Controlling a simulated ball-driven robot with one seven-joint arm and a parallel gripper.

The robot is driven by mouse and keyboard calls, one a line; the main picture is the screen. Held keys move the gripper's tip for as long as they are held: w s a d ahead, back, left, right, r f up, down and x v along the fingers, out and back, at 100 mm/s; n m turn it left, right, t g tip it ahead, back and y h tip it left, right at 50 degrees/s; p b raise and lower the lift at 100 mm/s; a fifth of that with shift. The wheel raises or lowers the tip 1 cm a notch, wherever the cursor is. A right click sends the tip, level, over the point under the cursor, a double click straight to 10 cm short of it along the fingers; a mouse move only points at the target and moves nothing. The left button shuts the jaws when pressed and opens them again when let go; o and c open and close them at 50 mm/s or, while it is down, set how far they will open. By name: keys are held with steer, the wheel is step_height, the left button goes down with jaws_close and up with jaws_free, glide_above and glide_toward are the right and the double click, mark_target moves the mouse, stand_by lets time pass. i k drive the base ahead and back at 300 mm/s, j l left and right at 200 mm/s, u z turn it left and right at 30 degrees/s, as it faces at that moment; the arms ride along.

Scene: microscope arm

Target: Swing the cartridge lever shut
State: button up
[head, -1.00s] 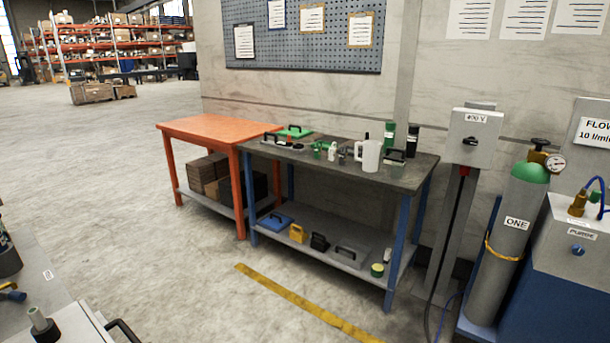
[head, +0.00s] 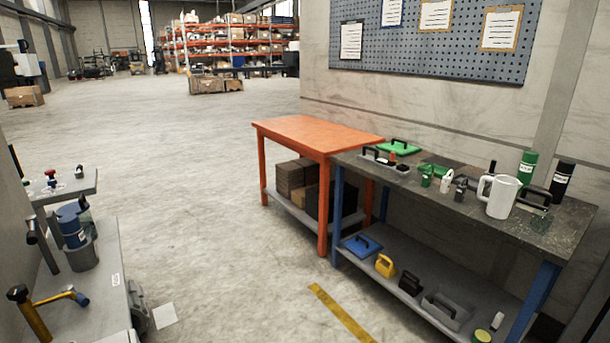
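I cannot make out the cartridge lever for certain in the head view. On the left, a grey bench (head: 105,290) carries a yellow bar with a dark knob (head: 28,312) and a blue-tipped end. A blue cylinder (head: 72,228) stands behind it in a grey holder. A small raised shelf (head: 75,187) holds red-topped and grey fittings. Whether any of these is the cartridge lever is unclear. My gripper is not in the picture.
A dark workbench (head: 455,215) with bottles, a white jug (head: 498,196) and small tools stands at right. An orange table (head: 318,133) adjoins it.

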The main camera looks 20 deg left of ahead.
mark_target(32, 221)
steer(key=i+u, duration=0.25)
steer(key=u, duration=0.2)
steer(key=i+l+u, duration=0.2)
steer(key=u, duration=0.3)
steer(key=i+l+u, duration=0.15)
steer(key=u, duration=0.3)
steer(key=i+l+u, duration=0.15)
steer(key=l+u, duration=0.2)
steer(key=u, duration=0.15)
steer(key=i+l+u, duration=0.2)
steer(key=l+u, duration=0.2)
steer(key=i+l, duration=0.2)
steer(key=l, duration=0.2)
steer(key=i+l, duration=0.25)
steer(key=l, duration=0.15)
steer(key=u, duration=0.05)
